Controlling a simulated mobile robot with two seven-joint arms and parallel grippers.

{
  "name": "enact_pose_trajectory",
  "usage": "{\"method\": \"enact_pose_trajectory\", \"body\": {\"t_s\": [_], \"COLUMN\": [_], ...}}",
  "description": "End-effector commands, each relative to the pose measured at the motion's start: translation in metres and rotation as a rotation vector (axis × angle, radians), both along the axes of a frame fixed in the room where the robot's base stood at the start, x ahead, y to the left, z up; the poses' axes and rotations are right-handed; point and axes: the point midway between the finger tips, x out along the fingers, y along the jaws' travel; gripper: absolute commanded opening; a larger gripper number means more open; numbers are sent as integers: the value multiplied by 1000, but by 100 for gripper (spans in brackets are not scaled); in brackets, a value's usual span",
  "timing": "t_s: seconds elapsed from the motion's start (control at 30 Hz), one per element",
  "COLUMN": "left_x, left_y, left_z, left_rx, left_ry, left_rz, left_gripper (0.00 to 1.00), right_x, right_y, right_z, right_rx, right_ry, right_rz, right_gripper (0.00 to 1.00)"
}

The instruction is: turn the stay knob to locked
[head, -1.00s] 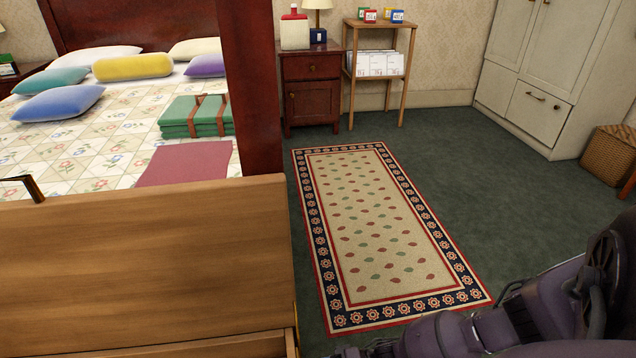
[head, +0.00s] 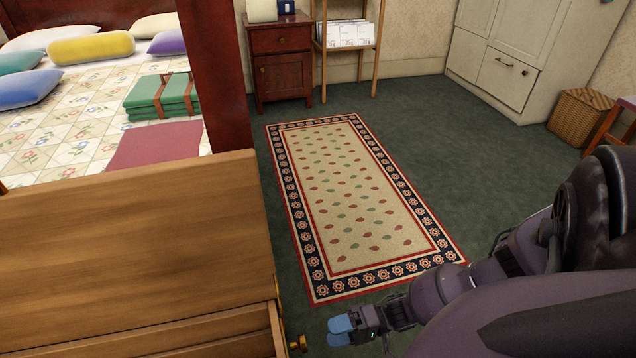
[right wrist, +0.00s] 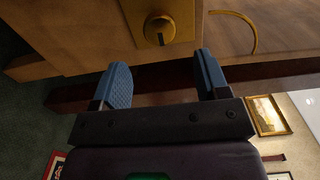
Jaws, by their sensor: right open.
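The stay knob (right wrist: 160,27) is a round brass knob with a dark line on it, on a brass plate (right wrist: 183,14) in the right wrist view. It also shows in the head view (head: 299,343), sticking out from the right side of the wooden chest (head: 225,333), whose lid (head: 130,240) stands raised. My right gripper (head: 340,330) has blue fingertips and is just right of the knob, apart from it. In the right wrist view its spread fingers (right wrist: 163,77) are empty, with the knob beyond the gap between them. My left gripper is out of view.
A bed (head: 80,127) with pillows and a folded green blanket (head: 162,96) lies behind the chest. A patterned rug (head: 358,190) covers open floor to the right. A nightstand (head: 282,62), a shelf stand and a pale cabinet (head: 505,65) line the back.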

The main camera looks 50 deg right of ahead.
Motion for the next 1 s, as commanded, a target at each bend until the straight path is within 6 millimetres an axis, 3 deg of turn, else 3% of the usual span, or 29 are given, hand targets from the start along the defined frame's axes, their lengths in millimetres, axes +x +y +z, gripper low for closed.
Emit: {"method": "enact_pose_trajectory", "body": {"t_s": [0.1, 0.3, 1.0], "left_x": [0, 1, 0], "left_y": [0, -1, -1], "left_z": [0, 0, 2], "left_rx": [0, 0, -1], "left_ry": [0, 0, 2], "left_rz": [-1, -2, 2], "left_gripper": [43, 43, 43], "right_x": [-9, -16, -17], "right_y": [-13, -22, -17], "right_z": [0, 0, 7], "right_rx": [-3, 0, -6], "right_ry": [1, 0, -17], "right_rz": [-1, -1, -9], "right_gripper": [68, 68, 68]}}
